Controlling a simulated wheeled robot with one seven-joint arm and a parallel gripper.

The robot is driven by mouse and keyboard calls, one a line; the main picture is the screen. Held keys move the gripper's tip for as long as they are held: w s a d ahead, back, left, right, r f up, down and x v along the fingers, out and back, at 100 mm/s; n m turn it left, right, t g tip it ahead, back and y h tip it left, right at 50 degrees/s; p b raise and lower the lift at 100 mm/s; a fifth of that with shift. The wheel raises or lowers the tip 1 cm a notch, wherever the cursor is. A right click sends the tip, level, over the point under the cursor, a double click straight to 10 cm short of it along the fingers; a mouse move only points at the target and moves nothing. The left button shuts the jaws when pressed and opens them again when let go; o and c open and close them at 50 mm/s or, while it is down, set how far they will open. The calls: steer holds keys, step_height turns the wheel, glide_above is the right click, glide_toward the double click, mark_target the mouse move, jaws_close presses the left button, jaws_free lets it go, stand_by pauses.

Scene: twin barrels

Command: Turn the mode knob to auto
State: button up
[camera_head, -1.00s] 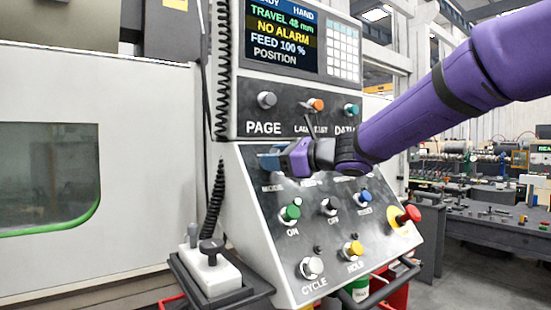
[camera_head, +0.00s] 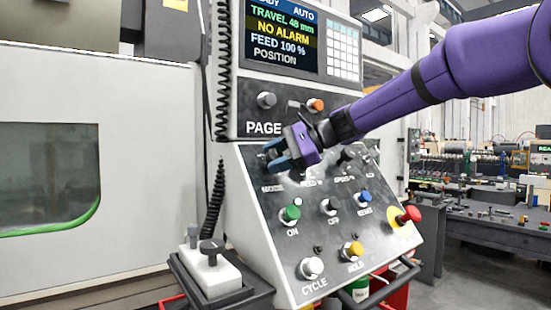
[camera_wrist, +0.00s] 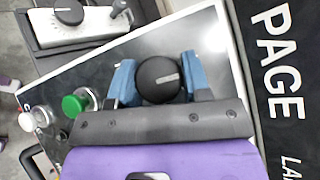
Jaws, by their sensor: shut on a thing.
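The mode knob (camera_wrist: 159,80) is a round black knob with a light mark on its face. It shows in the wrist view between the two blue fingers of my gripper (camera_wrist: 159,82). In the head view my purple gripper (camera_head: 283,156) is at the upper left of the sloped panel (camera_head: 262,196), shut on the knob and mostly hiding it. The "MODE" label (camera_head: 272,188) shows just below. The screen (camera_head: 285,35) above reads "AUTO" at its top right, with "TRAVEL 48 mm" and "NO ALARM" beneath.
A red stop button (camera_head: 411,214) is at the right. A coiled cable (camera_head: 216,200) hangs at the left.

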steer(key=shift+f+n, duration=0.1)
steer(key=shift+n, duration=0.2)
steer(key=o, duration=0.9)
steer(key=shift+d, duration=0.1)
steer(key=v, duration=1)
steer(key=shift+d+r, duration=0.2)
steer(key=shift+r, duration=0.2)
steer(key=s+d+f+n+t+h, duration=0.1)
steer(key=s+d+f+n+h, duration=0.2)
steer(key=s+d+f, duration=0.3)
steer(key=s+d+f+n+t+h, duration=0.1)
steer(key=s+d+f+n+h, duration=0.2)
steer(key=s, duration=1.2)
steer(key=s+d+f+n+t+h, duration=0.1)
steer(key=s+d+f+n+h, duration=0.2)
steer(key=s+d+f+h, duration=0.4)
steer(key=s+d+f, duration=0.3)
steer(key=s+f, duration=0.1)
steer(key=f, duration=0.1)
steer(key=shift+s+f, duration=0.25)
